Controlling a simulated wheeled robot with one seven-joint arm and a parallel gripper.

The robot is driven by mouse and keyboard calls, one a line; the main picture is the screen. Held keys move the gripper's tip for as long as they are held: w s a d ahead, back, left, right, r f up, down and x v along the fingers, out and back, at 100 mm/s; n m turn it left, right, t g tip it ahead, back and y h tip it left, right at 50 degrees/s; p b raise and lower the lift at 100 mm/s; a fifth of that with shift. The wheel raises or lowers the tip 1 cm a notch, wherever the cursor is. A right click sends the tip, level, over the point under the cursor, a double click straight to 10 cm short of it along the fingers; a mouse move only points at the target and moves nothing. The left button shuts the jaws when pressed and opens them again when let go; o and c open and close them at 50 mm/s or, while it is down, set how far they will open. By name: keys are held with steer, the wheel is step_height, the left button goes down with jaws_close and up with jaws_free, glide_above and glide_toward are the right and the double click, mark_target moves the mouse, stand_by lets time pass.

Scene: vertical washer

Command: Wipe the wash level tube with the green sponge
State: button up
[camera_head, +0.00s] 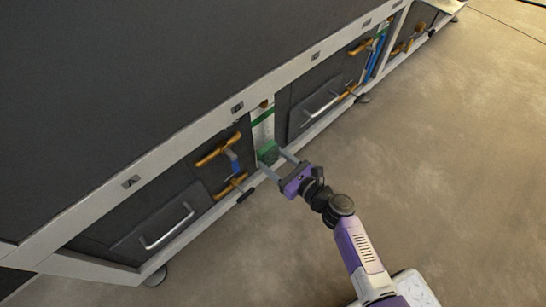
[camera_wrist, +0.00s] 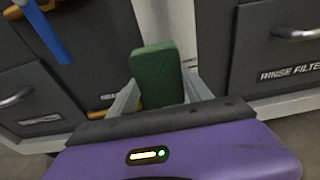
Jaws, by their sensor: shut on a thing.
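My gripper (camera_head: 275,160) is shut on the green sponge (camera_head: 267,151) and holds it upright in front of a pale vertical panel (camera_head: 262,125) on the machine's side. The sponge also shows between the fingers in the wrist view (camera_wrist: 157,72). I cannot tell whether it touches the panel. Just left of the sponge is an upright tube with a blue section (camera_head: 234,162) between orange fittings (camera_head: 218,150). It shows in the wrist view as a blue piece (camera_wrist: 45,32) at top left. No wash level label is readable, so I cannot tell if this is the named tube.
Dark drawers with silver handles (camera_head: 167,228) (camera_head: 320,106) flank the panel. Another blue tube (camera_head: 375,60) with orange fittings stands farther along. The concrete floor (camera_head: 430,150) is open at right.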

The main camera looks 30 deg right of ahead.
steer(key=shift+f+p+v, duration=0.2)
steer(key=shift+v, duration=1.15)
steer(key=shift+f+p+v, duration=0.15)
steer(key=shift+f+v, duration=0.05)
steer(key=shift+v, duration=1.15)
steer(key=shift+d, duration=0.15)
steer(key=v, duration=0.3)
steer(key=shift+f+p, duration=0.2)
steer(key=shift+p, duration=0.1)
